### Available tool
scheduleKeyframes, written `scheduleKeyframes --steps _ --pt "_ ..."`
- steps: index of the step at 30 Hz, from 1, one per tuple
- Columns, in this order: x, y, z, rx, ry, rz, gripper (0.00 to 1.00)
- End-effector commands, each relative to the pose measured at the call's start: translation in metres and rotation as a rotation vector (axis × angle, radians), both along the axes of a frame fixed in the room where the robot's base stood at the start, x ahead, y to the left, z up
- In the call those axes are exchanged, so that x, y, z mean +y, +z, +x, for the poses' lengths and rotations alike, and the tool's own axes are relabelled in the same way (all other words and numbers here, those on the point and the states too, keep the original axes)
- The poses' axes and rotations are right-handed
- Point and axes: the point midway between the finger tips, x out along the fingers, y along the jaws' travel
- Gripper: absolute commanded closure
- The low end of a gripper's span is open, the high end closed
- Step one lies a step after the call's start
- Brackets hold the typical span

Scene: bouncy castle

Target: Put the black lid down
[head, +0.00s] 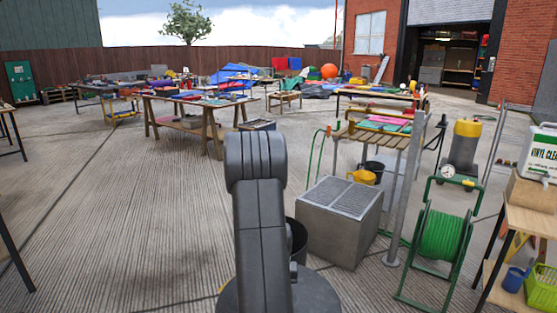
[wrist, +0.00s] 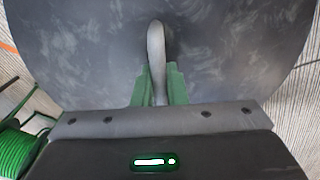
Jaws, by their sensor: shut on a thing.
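The black lid (wrist: 235,55) fills most of the wrist view as a wide, dark, scuffed disc. A pale grey curved handle (wrist: 156,45) stands out from its middle. The green fingers of my gripper (wrist: 159,85) are shut on this handle, one finger on each side. The lid's outer edge runs out of the picture at the top, and what lies under the lid is hidden. In the head view my arm covers the lower middle, and I cannot make out the gripper or the lid there.
A grey metal box with a grated top (head: 340,222) stands right of my arm, with a dark round container (head: 298,240) partly hidden beside it. A green hose reel (head: 438,235) and a wooden stand (head: 528,222) are farther right. Ribbed floor (head: 120,220) lies open at left.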

Motion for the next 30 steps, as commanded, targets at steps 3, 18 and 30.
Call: scheduleKeyframes --steps 3,18,30 --pt "0.000 0.029 -0.002 -0.001 0.000 0.000 1.00" --pt "0.000 0.073 -0.008 -0.002 0.000 0.000 1.00" --pt "0.000 0.073 -0.008 -0.002 0.000 0.000 1.00"
